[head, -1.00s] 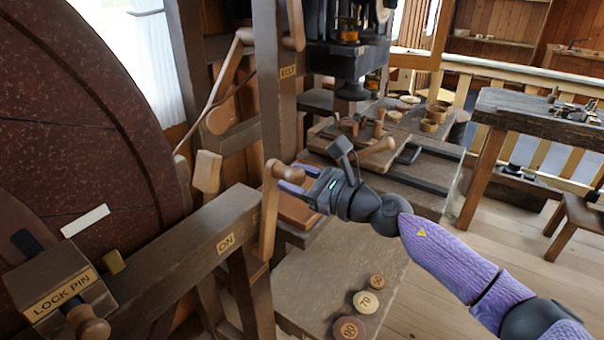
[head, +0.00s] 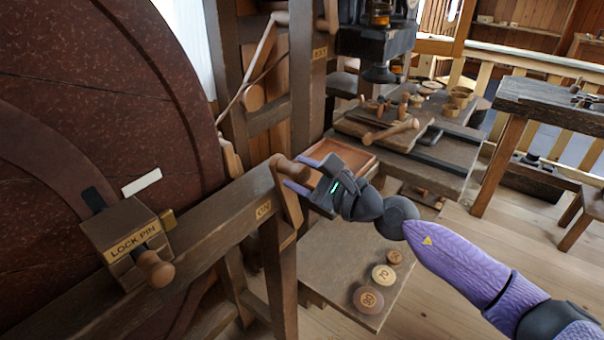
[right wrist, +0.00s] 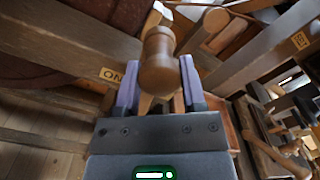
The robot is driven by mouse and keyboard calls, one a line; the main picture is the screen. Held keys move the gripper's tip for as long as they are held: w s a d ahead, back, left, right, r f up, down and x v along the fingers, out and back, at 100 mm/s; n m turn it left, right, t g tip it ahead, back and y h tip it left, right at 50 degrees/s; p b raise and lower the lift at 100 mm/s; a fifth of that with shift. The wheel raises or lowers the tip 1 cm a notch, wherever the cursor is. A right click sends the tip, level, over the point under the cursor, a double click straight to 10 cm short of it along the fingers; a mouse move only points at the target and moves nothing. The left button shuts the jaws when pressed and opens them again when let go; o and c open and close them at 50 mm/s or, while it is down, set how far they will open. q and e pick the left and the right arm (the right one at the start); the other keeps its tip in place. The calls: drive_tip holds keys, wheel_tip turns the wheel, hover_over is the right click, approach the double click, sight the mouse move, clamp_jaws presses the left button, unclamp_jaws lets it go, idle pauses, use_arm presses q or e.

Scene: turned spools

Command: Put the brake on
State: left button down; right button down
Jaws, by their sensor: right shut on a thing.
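The brake lever (head: 288,205) is a pale wooden arm beside a dark beam, with a turned wooden knob (head: 290,168) at its top. The lever leans left, its top above and close to the ON label (head: 263,209) on the beam. My right gripper (head: 300,173) is shut on the knob, with its purple fingers on either side. In the right wrist view the knob (right wrist: 158,62) sits between the two fingers, and the ON label (right wrist: 111,75) shows to their left. The lever's foot is partly hidden. My left gripper is not in view.
A large dark red wheel (head: 110,95) fills the left. A LOCK PIN box (head: 125,243) with a wooden knob stands in front of it. An upright post (head: 303,85) rises behind the lever. Several round numbered discs lie on a low board (head: 335,270). Open floor lies at right.

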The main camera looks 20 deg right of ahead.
drive_tip(key=shift+a+f, duration=0.1)
drive_tip(key=shift+f, duration=0.15)
drive_tip(key=shift+c, duration=2.1)
unclamp_jaws()
drive_tip(key=shift+s, duration=0.1)
drive_tip(key=shift+o, duration=1.1)
drive_tip(key=shift+r, duration=0.1)
drive_tip(key=v, duration=0.2)
drive_tip(key=b+v, duration=0.1)
drive_tip(key=v, duration=0.2)
drive_tip(key=shift+s+d+f+b, duration=0.2)
drive_tip(key=shift+d+f+b, duration=0.1)
drive_tip(key=shift+f+b, duration=0.05)
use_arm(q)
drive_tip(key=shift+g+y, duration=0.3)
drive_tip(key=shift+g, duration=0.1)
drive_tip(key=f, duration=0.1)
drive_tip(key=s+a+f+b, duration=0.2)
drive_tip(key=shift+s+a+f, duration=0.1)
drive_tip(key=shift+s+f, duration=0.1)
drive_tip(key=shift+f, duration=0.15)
use_arm(e)
drive_tip(key=v, duration=0.4)
drive_tip(key=shift+s+r, duration=0.15)
drive_tip(key=shift+r, duration=0.2)
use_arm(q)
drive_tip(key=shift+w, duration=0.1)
use_arm(e)
drive_tip(key=shift+d, duration=0.1)
